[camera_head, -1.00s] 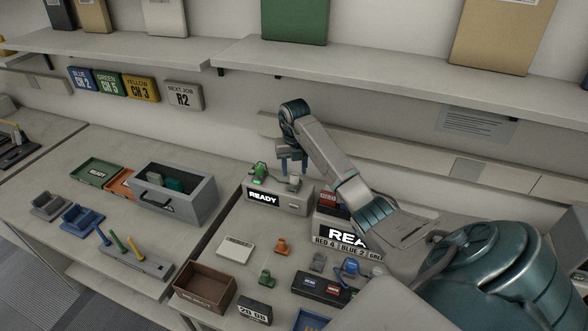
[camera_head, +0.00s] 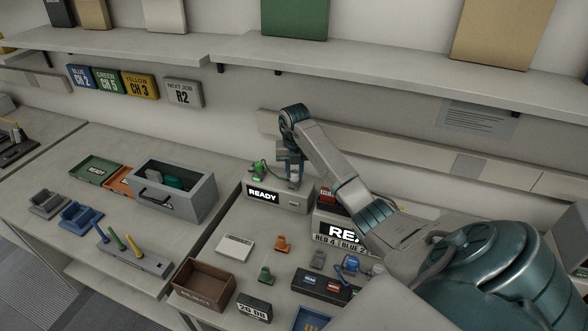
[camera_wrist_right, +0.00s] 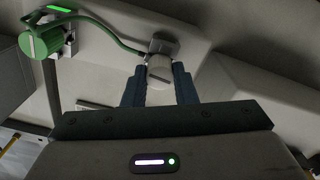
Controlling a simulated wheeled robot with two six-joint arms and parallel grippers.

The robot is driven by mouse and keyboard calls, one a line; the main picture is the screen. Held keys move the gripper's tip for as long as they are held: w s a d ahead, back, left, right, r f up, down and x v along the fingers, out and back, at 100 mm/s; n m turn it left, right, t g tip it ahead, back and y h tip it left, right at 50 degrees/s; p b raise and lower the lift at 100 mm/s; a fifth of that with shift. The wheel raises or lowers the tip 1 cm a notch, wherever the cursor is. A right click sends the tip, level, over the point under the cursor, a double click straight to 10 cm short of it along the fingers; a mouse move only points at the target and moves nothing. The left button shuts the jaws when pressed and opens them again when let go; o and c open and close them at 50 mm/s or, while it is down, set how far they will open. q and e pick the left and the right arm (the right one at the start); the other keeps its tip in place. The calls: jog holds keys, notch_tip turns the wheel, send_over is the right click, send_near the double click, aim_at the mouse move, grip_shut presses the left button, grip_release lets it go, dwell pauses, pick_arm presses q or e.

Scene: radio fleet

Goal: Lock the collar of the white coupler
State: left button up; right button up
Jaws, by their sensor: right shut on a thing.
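The white coupler (camera_wrist_right: 160,68) sits on top of the grey box with the READY sign (camera_head: 290,196), joined by a green cable to a green plug (camera_wrist_right: 42,40) on the same box. My right gripper (camera_wrist_right: 160,88) is shut on the white coupler, with one blue finger on each side of it. In the head view my right gripper (camera_head: 294,182) points down at the box top and mostly hides the coupler. Whether the collar is turned or locked I cannot tell. My left gripper is not in view.
A grey drawer box (camera_head: 190,200) is on the left table. A brown tray (camera_head: 204,284) and several small coloured parts lie in front. A shelf (camera_head: 380,75) runs above.

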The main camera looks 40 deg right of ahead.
jog(key=shift+r+m+p, duration=0.1)
jog(key=shift+m+p, duration=0.2)
jog(key=shift+m, duration=1.3)
jog(key=shift+s+m+p, duration=0.1)
jog(key=shift+m+p, duration=0.5)
jog(key=shift+m, duration=1.5)
jog(key=shift+f, duration=0.25)
